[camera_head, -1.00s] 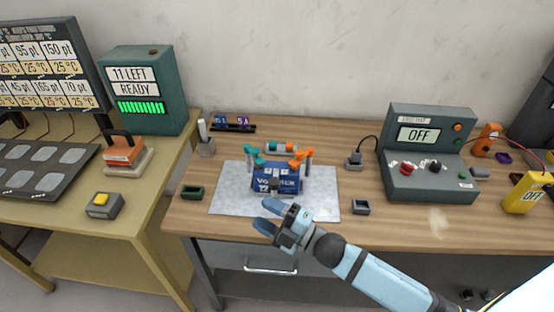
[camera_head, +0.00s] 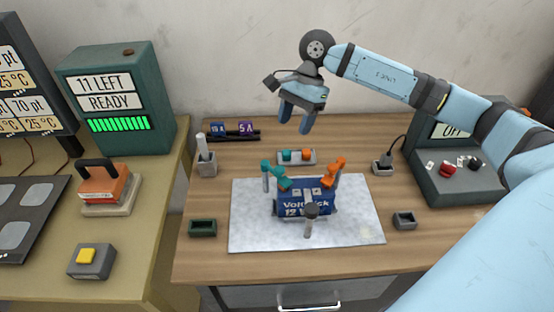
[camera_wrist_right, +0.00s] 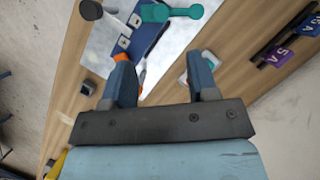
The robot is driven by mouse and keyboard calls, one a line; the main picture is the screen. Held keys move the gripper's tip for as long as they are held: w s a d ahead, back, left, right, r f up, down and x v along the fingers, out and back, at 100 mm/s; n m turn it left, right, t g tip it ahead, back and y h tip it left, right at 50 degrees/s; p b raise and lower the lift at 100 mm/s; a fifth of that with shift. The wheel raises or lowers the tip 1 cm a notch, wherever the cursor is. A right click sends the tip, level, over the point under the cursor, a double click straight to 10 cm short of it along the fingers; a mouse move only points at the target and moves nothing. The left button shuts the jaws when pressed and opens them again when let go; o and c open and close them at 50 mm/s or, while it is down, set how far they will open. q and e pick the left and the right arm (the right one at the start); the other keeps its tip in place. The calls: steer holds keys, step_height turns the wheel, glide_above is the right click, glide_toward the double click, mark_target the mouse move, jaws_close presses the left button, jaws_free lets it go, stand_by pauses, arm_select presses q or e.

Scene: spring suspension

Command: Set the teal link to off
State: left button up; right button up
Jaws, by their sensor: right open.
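The teal link (camera_head: 282,178) is at the left end of the top of a blue battery block (camera_head: 305,204), beside a grey post. It lies aslant; I cannot tell its exact seating. In the right wrist view the teal link (camera_wrist_right: 172,12) is near the top edge. An orange link (camera_head: 335,168) is at the block's right end. My right gripper (camera_head: 295,122) is open and empty, pointing down in the air above and behind the block. Its two fingers (camera_wrist_right: 159,80) are spread in the right wrist view, one partly hiding something orange. My left gripper is not seen.
The block stands on a pale mat (camera_head: 360,225). A small tray (camera_head: 296,162) with teal and orange pieces lies behind it. A dark-topped post (camera_head: 310,212) stands in front. A grey control box (camera_head: 455,185) is at right, partly hidden by my arm.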

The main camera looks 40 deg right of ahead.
mark_target(280, 168)
steer(key=p+x, duration=0.2)
steer(key=x, duration=1)
steer(key=shift+a+f, duration=0.1)
steer(key=shift+a, duration=0.1)
jaws_close()
